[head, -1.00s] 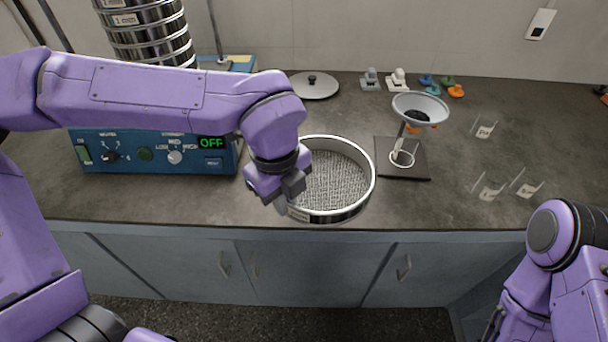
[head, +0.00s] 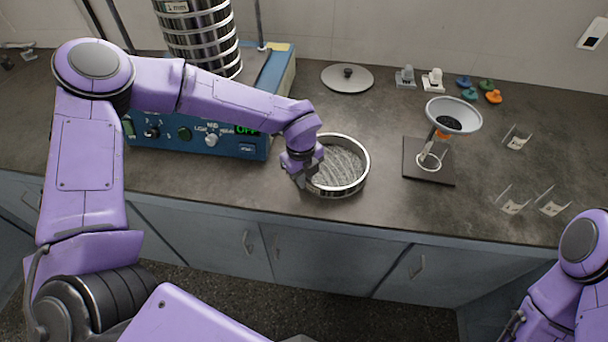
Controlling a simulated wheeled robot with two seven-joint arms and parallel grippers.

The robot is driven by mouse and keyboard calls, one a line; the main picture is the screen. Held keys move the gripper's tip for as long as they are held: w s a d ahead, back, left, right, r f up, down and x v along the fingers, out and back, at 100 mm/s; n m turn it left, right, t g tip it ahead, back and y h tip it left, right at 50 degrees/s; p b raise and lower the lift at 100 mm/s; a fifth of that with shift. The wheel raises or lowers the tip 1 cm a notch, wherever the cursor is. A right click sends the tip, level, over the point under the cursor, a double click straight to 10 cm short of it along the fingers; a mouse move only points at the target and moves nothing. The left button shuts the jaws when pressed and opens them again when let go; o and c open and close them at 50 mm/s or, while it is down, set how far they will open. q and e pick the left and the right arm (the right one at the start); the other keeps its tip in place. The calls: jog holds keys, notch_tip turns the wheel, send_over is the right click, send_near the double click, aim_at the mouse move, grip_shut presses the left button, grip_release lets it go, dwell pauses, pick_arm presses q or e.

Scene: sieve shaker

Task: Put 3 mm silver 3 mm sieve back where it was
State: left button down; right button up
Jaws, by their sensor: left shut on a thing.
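A round silver sieve (head: 352,187) with a woven mesh floor is at the front of the bench, right of the blue shaker. My left gripper (head: 305,180) is shut on its left rim. The sieve looks level; whether it touches the bench or hangs just above it I cannot tell. Its size label cannot be read here. The sieve stack (head: 203,45) stands on the blue shaker (head: 262,140), with a 1 mm label near the top. My right arm shows at the lower right, its fingers mostly out of frame.
A round lid (head: 347,78) lies behind the sieve. A funnel (head: 454,116) on a dark stand is to the right. Several coloured pieces (head: 469,93) and clear scoops (head: 517,141) lie farther right. Bare bench (head: 400,215) lies in front of the stand.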

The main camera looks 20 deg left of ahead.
pick_arm(q)
jog(key=shift+s+f, duration=0.1)
jog(key=c, duration=1.2)
grip_release()
notch_tip(320, 180, up, 12)
jog(key=b, duration=0.1)
jog(key=shift+s+r, duration=0.2)
jog(key=shift+s, duration=0.15)
jog(key=shift+a, duration=0.15)
